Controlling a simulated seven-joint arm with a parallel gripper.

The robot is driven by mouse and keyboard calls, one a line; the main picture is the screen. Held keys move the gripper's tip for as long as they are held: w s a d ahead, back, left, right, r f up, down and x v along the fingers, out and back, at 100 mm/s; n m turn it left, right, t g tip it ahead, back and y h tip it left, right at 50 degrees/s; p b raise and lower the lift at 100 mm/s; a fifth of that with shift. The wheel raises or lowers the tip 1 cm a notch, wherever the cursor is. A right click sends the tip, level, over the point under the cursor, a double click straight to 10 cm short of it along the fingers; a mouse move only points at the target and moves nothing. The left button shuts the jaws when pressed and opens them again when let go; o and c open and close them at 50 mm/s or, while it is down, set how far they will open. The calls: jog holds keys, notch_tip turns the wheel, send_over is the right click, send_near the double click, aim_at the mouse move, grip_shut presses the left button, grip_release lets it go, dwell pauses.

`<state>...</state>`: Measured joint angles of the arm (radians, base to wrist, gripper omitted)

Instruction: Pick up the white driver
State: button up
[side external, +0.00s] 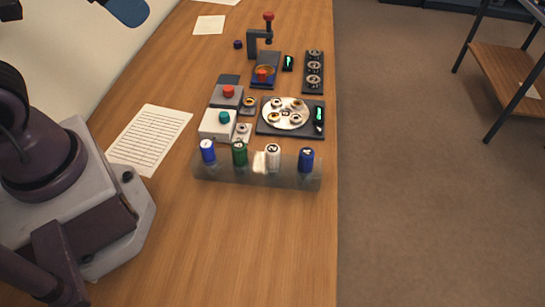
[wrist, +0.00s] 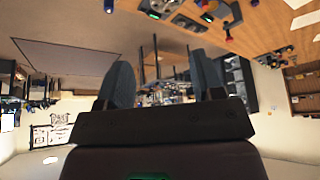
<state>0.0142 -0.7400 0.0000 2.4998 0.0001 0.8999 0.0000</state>
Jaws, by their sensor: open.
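The white driver (side external: 273,157) stands upright in a long, translucent grey rack (side external: 215,172), its top facing up. A blue driver (side external: 207,151) and a green driver (side external: 240,153) stand to its left, and another blue driver (side external: 306,160) stands to its right. My gripper is open and empty in the wrist view (wrist: 163,72), with its two blue-grey fingers apart. In the side external view only a blue-grey part of it shows at the top left edge, well away from the rack. I cannot pick out the white driver in the wrist view.
Behind the rack are a dark tray (side external: 262,131) with a round plate of rings, boxes with a teal button (side external: 224,117) and a red button (side external: 228,91), a press (side external: 265,68) and a ring strip (side external: 314,85). Paper (side external: 150,138) lies left. The table front is clear.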

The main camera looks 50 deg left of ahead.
jog(key=w+d+f+g, duration=0.4)
jog(key=w+f, duration=0.1)
jog(key=n+g, duration=0.2)
jog(key=n, duration=1.6)
send_over(272, 148)
notch_tip(272, 148, down, 12)
jog(key=r, duration=0.1)
jog(key=f, duration=0.7)
jog(key=shift+w+a+f, duration=0.15)
jog(key=shift+w+f, duration=0.05)
jog(key=shift+f, duration=0.15)
jog(key=f, duration=0.5)
jog(key=shift+s+d+f, duration=0.15)
jog(key=shift+d+f, duration=0.05)
jog(key=shift+f, duration=0.1)
jog(key=c, duration=1)
